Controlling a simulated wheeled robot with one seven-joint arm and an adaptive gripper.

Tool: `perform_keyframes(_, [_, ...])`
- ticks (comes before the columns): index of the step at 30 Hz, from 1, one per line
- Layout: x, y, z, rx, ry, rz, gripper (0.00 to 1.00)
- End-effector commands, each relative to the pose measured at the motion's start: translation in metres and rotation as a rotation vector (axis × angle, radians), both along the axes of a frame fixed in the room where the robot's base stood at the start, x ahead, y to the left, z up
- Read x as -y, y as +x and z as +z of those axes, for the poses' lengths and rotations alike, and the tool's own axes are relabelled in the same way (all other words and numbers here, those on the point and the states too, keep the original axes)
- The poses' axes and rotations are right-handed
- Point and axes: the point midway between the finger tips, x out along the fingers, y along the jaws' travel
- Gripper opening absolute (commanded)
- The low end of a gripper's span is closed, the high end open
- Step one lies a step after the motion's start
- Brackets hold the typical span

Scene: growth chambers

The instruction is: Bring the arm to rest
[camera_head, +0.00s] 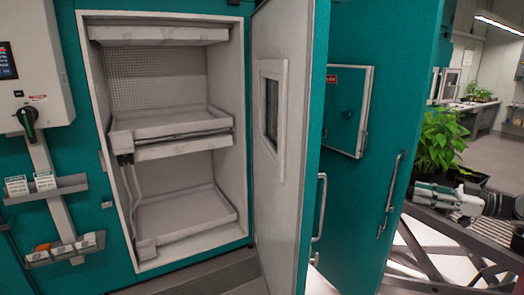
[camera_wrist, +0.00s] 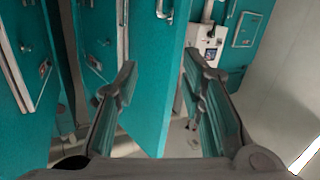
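In the wrist view the two fingers of my gripper (camera_wrist: 160,68) stand well apart, with nothing held between them. Behind the gap is the edge of a teal door or panel (camera_wrist: 163,90); I cannot tell how far off it is. In the head view my gripper (camera_head: 424,194) is at the right, pointing left, in front of a potted plant (camera_head: 440,140). The arm behind it runs out at the right edge, so most of it is hidden.
A growth chamber with two empty-looking shelves (camera_head: 185,215) stands open at the left; its door (camera_head: 280,130) swings out toward me. A second teal door with a handle (camera_head: 390,195) stands left of my gripper. A dark metal frame (camera_head: 430,255) lies below it.

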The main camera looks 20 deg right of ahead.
Motion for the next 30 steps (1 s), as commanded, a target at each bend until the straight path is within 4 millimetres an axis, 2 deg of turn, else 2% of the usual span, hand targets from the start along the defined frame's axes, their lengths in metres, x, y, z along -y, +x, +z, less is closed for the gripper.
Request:
perform_keyframes(8, [-0.022,0.074,0.059,0.048,-0.127,-0.155,0.36])
perform_keyframes(11, [-0.038,0.108,0.093,0.069,-0.188,-0.246,0.36])
perform_keyframes(15, [-0.068,0.151,0.149,0.093,-0.273,-0.413,0.36])
perform_keyframes(18, [-0.092,0.168,0.185,0.091,-0.314,-0.533,0.36])
perform_keyframes(23, [-0.134,0.170,0.229,0.052,-0.353,-0.714,0.36])
perform_keyframes(26, [-0.162,0.157,0.247,0.002,-0.360,-0.811,0.36])
perform_keyframes(30, [-0.202,0.122,0.256,-0.102,-0.353,-0.920,0.36])
